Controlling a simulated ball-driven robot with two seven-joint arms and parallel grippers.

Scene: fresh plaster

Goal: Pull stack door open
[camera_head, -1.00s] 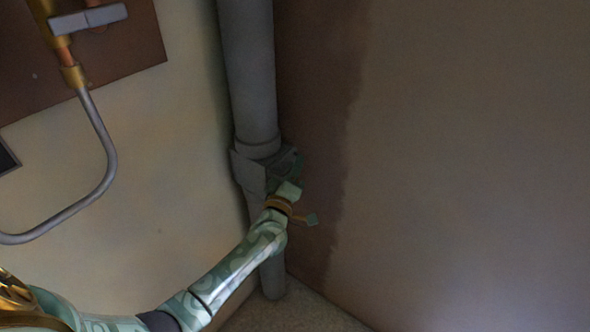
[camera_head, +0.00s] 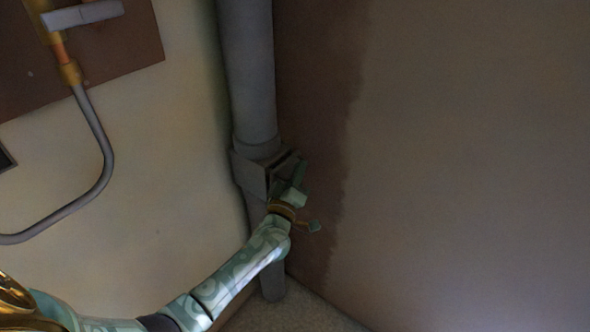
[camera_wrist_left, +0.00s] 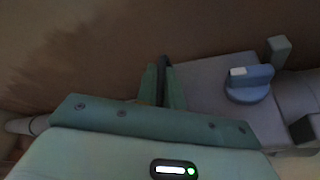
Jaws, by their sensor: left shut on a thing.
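The grey stack pipe (camera_head: 250,80) runs down the corner in the head view. A boxy grey fitting (camera_head: 252,172) sits on it about halfway down. My left gripper (camera_head: 299,174) is at the right side of this fitting, its fingers partly hidden by my own wrist. In the left wrist view the green fingers (camera_wrist_left: 163,84) are closed on a thin dark edge that looks like the stack door (camera_wrist_left: 164,65). A dark gap shows at the fitting's front right in the head view, so the door looks slightly ajar. A blue-grey knob (camera_wrist_left: 249,84) is on the grey fitting.
A curved grey pipe (camera_head: 106,160) and a brown board (camera_head: 110,55) with a valve handle (camera_head: 82,14) are on the left wall. The brown and grey plaster wall (camera_head: 450,150) is close on the right. A little floor (camera_head: 300,315) shows below.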

